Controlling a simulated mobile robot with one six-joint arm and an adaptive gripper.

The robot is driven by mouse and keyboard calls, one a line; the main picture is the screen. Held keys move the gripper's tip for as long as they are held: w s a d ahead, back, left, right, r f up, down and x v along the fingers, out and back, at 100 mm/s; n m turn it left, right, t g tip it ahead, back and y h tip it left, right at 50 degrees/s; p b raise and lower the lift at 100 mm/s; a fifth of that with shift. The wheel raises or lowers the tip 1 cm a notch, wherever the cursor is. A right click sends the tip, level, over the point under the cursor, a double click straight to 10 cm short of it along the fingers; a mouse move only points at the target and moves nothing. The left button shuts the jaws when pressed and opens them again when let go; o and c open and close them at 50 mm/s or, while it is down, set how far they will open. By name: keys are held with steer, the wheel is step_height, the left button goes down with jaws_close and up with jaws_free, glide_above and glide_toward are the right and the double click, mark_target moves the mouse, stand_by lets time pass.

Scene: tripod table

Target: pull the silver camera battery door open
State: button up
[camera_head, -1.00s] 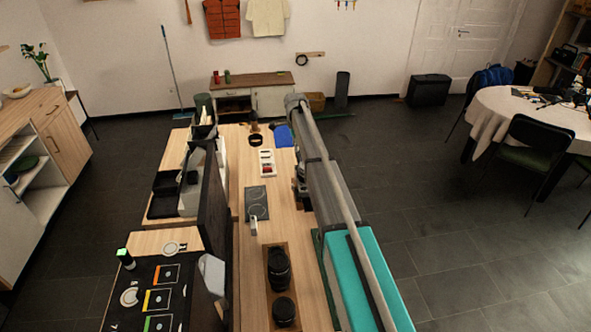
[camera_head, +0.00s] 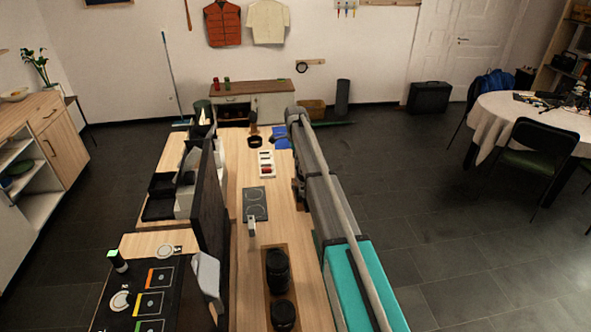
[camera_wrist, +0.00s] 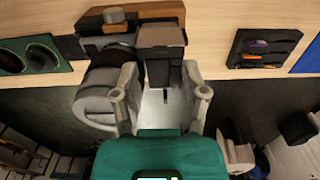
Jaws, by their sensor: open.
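In the wrist view the camera stands on a wooden block (camera_wrist: 158,12) near the table edge. It shows as a grey box-shaped part (camera_wrist: 160,36) with a dark part below, beside a large grey and black round part (camera_wrist: 98,92). My gripper (camera_wrist: 160,72) is open, its two grey fingers apart on either side of the dark part. I cannot tell whether either finger touches the camera. I cannot make out the battery door or its position. In the head view my arm hides most of the camera and my gripper.
In the head view two black lenses (camera_head: 277,272) lie on a brown board on the wooden table. A dark upright panel (camera_head: 211,205) borders the left side.

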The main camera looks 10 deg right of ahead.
mark_target(297, 172)
steer(key=shift+f+b, duration=1.4)
steer(key=shift+f, duration=0.3)
jaws_close()
